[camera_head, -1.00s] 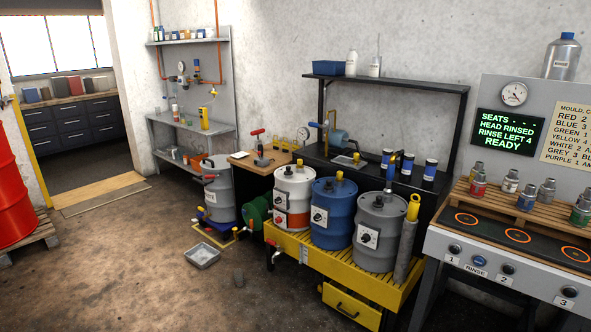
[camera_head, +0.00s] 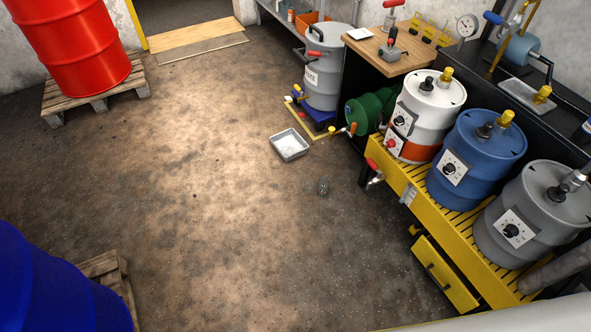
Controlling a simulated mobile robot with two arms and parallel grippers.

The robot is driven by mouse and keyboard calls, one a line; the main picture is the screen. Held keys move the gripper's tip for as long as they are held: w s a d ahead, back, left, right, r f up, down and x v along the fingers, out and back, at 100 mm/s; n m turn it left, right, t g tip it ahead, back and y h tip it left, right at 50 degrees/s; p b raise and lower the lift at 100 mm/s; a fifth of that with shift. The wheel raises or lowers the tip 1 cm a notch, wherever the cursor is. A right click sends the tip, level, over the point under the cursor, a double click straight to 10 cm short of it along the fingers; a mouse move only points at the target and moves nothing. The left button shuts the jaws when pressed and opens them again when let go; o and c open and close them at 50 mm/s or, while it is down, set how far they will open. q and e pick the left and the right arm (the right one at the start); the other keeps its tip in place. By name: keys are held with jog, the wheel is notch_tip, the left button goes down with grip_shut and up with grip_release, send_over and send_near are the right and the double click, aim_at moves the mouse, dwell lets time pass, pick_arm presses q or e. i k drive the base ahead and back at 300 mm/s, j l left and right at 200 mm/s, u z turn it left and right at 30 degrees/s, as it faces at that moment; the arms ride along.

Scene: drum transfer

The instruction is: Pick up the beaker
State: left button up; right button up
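Neither of my grippers shows in the head view.
A shallow grey tray (camera_head: 290,145) lies on the floor beyond it. The yellow stand (camera_head: 408,190) carries white, blue and grey drums; its drawer (camera_head: 444,274) juts out low. Red drum (camera_head: 72,40) and blue drum (camera_head: 50,285) stand left. The middle floor is clear.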

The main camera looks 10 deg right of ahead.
aim_at(323, 182)
jog(key=i+j+z, duration=0.25)
jog(key=i, duration=0.3)
jog(key=i+j+z, duration=0.2)
jog(key=i+j, duration=0.25)
